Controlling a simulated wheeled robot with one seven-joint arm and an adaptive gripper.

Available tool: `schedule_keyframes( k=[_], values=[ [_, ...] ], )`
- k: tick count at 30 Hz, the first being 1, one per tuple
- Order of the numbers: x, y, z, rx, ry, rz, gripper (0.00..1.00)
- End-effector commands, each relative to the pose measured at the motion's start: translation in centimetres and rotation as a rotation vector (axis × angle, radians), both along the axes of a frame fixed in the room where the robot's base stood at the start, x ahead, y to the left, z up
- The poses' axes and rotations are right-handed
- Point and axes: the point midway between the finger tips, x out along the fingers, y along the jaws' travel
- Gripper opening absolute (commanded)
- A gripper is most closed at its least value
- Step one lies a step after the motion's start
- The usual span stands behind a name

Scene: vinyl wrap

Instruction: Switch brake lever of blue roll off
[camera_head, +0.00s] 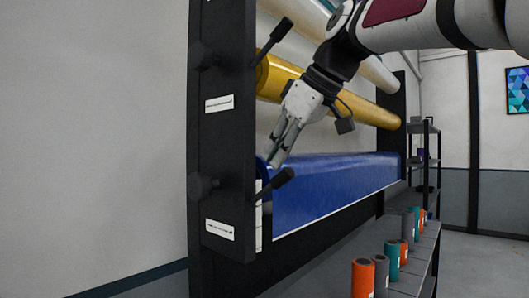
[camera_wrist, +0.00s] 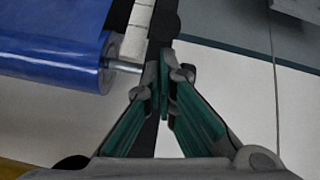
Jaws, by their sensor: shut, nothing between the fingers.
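The blue roll (camera_head: 335,185) hangs level on the black rack. Its brake lever (camera_head: 275,183), a black handle, sticks out from the rack's near upright and tilts up to the right. My gripper (camera_head: 274,160) is shut and empty. It points down, and its tips are just above the lever in the picture; I cannot tell if they touch it. In the wrist view, the closed fingertips (camera_wrist: 164,62) are beside the end of the blue roll (camera_wrist: 50,60) and its metal shaft (camera_wrist: 125,66). The fingers partly cover a dark bar there; the lever is not clearly identifiable in that view.
A yellow roll (camera_head: 340,97) with its own black lever (camera_head: 274,38) is above the blue one, close to my wrist. The black upright (camera_head: 222,140) stands left of my gripper. Several orange, teal and grey small rolls (camera_head: 363,278) stand on a shelf below right.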

Motion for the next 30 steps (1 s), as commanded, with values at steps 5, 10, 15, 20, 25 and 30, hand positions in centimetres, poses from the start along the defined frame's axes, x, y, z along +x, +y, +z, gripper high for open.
schedule_keyframes(
  k=[5,10,15,20,25,30],
  values=[
    [0.0,-0.1,-0.1,0.006,-0.006,-0.001,0.0],
    [-0.1,-0.3,-0.5,0.025,-0.027,0.0,0.0],
    [-0.3,-0.4,-0.5,0.036,-0.038,0.0,0.0],
    [-0.4,-0.5,-0.6,0.049,-0.048,-0.001,0.0],
    [-0.5,-0.6,-0.8,0.06,-0.06,0.0,0.0],
    [-0.7,-0.9,-1.2,0.081,-0.081,0.0,0.0]
  ],
)
